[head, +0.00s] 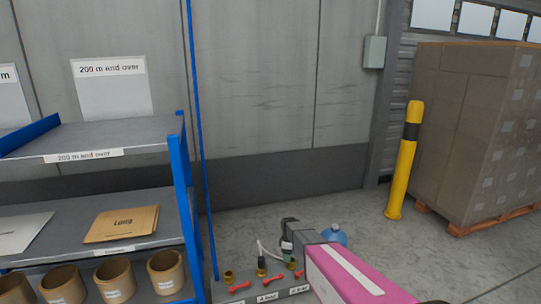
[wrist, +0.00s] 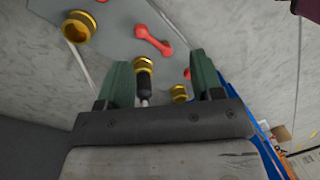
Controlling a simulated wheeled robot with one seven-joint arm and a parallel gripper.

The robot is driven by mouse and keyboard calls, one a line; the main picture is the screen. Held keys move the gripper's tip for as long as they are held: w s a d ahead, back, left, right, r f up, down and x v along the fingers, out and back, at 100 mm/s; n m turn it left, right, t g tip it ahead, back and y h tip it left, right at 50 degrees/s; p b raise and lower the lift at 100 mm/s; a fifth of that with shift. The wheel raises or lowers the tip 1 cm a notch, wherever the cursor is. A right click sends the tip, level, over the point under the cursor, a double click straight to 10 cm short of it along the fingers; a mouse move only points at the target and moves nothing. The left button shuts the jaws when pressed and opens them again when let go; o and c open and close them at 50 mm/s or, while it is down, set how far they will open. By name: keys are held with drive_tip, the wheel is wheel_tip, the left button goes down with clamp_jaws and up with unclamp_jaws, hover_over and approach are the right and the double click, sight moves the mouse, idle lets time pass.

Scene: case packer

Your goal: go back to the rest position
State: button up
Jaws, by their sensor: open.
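My gripper shows in the wrist view (wrist: 160,75) with its two green fingers apart. A black connector with a brass ring (wrist: 143,82) shows between the fingers; neither finger visibly touches it, and its distance is hard to tell. In the head view my pink and grey arm reaches in from the bottom right, and its dark end is above the floor-level strip. My fingertips are not clear there. The connector with a pale cable (head: 261,262) stands on the labelled grey strip (head: 244,300), left of my arm's end.
Brass fittings (head: 228,277) and red handles (head: 240,287) line the strip. A blue-framed shelf (head: 95,140) with envelopes and cardboard tubes stands at left. A blue bottle (head: 334,235) is behind my arm. A yellow post (head: 403,160) and wrapped pallet load (head: 470,130) stand right.

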drive_tip(key=s+d+r+m, duration=0.4)
drive_tip(key=s+r+m, duration=0.3)
drive_tip(key=s+r, duration=0.4)
drive_tip(key=s+d+r+m+t, duration=0.1)
drive_tip(key=s+d+r+m, duration=0.4)
drive_tip(key=s+r, duration=0.7)
drive_tip(key=s+m, duration=0.2)
drive_tip(key=shift+s+d+r+m+t, duration=0.2)
drive_tip(key=shift+m+t, duration=0.1)
drive_tip(key=shift+m, duration=0.1)
